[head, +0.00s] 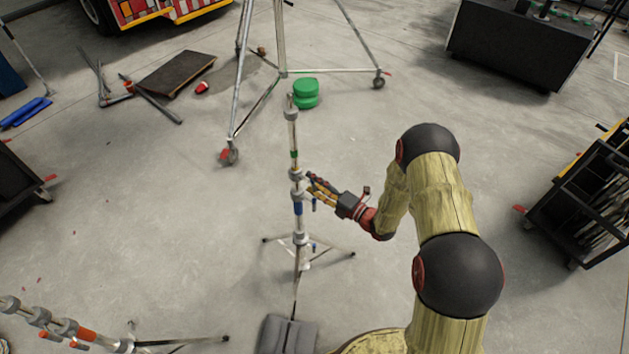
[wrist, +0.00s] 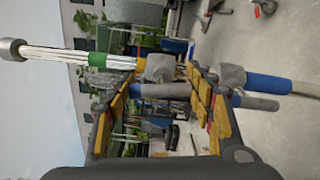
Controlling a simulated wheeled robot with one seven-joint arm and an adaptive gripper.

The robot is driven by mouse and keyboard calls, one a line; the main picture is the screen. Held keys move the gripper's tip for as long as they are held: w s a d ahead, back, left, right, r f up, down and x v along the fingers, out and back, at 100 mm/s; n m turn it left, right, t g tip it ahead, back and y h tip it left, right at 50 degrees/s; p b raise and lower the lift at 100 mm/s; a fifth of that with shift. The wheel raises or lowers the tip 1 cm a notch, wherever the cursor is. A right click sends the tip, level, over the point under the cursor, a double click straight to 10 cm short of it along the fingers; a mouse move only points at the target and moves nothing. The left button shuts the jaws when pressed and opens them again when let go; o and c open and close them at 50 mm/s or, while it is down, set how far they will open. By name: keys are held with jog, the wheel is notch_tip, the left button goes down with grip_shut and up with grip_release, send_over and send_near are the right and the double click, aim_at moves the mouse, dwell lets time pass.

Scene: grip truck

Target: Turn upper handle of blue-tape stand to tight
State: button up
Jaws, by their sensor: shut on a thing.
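The blue-tape stand stands upright on a tripod base in the middle of the head view, with a blue band (head: 298,208) on its column and a green band (head: 293,154) higher up. My gripper (head: 309,184) reaches it from the right, at the upper collar (head: 296,174) above the blue band. In the wrist view the column lies sideways, with the blue band (wrist: 268,85) at right. There the grey upper handle (wrist: 165,90) sits between the yellow-padded fingers of my gripper (wrist: 164,80), which is shut on it. The fingers partly hide the handle in the head view.
A larger wheeled stand (head: 283,72) and a green round object (head: 306,93) are behind. A grey sandbag (head: 287,336) lies in front of the base. Another stand with an orange band (head: 86,335) is at lower left. A dark cart (head: 580,195) is at right.

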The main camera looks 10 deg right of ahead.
jog(key=shift+m, duration=0.3)
jog(key=o, duration=1.1)
jog(key=shift+o, duration=0.4)
jog(key=shift+d, duration=0.15)
jog(key=v, duration=1.1)
jog(key=shift+s+d, duration=0.25)
jog(key=shift+s, duration=0.05)
